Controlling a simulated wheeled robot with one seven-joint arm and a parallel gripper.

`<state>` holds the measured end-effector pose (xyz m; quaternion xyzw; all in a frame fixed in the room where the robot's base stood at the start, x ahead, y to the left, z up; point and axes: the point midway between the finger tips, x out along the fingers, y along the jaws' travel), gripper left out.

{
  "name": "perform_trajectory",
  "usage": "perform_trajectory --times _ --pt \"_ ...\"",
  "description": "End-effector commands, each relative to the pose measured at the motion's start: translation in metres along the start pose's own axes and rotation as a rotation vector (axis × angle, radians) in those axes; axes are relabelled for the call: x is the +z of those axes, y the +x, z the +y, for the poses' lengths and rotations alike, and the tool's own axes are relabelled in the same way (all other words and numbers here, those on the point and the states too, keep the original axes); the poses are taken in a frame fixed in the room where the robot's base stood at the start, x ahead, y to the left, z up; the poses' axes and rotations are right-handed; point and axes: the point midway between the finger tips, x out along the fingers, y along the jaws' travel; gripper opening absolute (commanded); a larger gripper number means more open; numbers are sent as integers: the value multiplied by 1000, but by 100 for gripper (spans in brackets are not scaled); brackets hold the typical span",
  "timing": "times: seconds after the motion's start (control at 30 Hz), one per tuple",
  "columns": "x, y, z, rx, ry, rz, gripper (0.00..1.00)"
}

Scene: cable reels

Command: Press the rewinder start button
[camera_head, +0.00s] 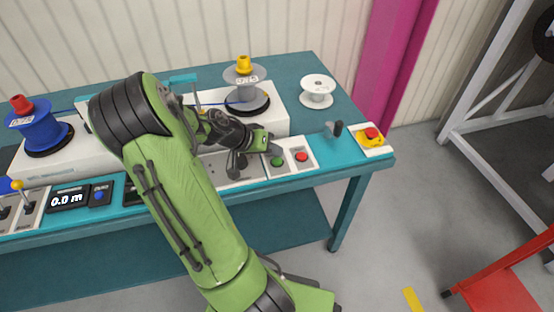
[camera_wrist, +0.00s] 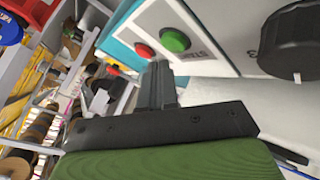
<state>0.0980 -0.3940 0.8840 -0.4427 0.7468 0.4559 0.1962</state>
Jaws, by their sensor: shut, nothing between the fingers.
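The panel on the bench has a green button (camera_head: 277,161), labelled START in the wrist view (camera_wrist: 175,40), and a red button (camera_head: 301,157) beside it, also in the wrist view (camera_wrist: 144,50). My gripper (camera_head: 270,147) is over the panel just behind the green button in the head view. In the wrist view its dark fingers (camera_wrist: 159,75) are shut and empty, with their tips close to both buttons. No contact with the green button is clear. The fingers are small and partly hidden in the head view.
A dark knob (camera_wrist: 290,42) is near the green button. A grey reel with yellow top (camera_head: 246,93) stands behind; a white empty reel (camera_head: 317,91) sits back right. A red emergency button (camera_head: 371,133) is at the right edge. The length display (camera_head: 67,200) reads 0.0 m.

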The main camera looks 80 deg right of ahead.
Motion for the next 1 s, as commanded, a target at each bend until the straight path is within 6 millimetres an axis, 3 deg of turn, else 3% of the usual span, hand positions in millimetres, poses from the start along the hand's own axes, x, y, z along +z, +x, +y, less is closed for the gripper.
perform_trajectory --times 1.0 --pt "6 8 -6 0 0 0 0"
